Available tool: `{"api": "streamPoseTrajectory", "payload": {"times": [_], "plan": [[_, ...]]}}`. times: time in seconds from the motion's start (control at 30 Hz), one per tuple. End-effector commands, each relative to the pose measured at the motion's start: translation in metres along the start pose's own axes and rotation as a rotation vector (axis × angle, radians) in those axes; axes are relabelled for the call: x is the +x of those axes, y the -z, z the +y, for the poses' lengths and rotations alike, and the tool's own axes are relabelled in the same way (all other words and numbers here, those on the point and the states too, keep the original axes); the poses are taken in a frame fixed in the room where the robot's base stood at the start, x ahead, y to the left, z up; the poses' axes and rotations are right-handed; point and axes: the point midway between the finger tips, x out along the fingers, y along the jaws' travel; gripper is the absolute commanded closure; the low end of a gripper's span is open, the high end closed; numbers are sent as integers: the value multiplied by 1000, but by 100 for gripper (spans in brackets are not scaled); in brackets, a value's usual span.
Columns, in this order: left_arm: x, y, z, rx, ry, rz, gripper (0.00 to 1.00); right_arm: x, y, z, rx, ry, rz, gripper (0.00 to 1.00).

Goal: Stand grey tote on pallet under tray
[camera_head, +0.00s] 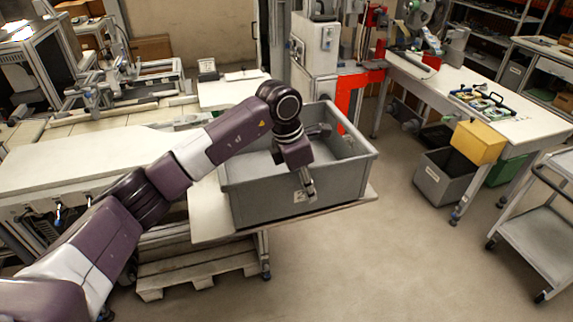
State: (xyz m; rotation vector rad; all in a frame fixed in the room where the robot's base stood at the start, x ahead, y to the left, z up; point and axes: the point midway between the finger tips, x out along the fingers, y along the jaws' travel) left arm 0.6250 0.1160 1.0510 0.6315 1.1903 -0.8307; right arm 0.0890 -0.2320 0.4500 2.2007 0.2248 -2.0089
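A large open grey tote (262,199) rests on a pale flat tray-like top (212,222) in the middle of the view. A wooden pallet (200,268) lies low on the floor beneath that top, partly hidden by my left arm and the top. My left gripper (309,189) points down at the tote's near wall, close to its rim. Its fingers overlap the wall in the picture, and I cannot tell whether they are shut on it. A small grey shape inside the tote's far side is unclear. My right gripper is not in view.
Another grey bin (434,184) stands on the floor at right, near a yellow box (478,142) and a white workbench (470,85). A cart (545,240) stands at far right. A red-and-grey machine (318,60) is behind the tote. The front right floor is clear.

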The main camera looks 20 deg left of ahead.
Motion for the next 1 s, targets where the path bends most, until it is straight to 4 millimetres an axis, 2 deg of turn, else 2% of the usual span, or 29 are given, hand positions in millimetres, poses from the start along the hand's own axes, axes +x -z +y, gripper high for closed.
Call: {"api": "streamPoseTrajectory", "payload": {"times": [0.03, 0.2, 0.47, 0.73, 1.0], "plan": [[4, -1, 0, -1, 5, 2, 75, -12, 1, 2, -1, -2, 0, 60], [27, -1, 1, 0, 2, 1, 75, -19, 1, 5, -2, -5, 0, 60], [33, -1, 2, 1, 0, 0, 75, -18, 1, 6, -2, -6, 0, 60], [33, -1, 2, 1, 0, 0, 100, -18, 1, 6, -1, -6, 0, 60], [33, -1, 2, 1, -1, -1, 100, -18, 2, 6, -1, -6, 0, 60]]}}
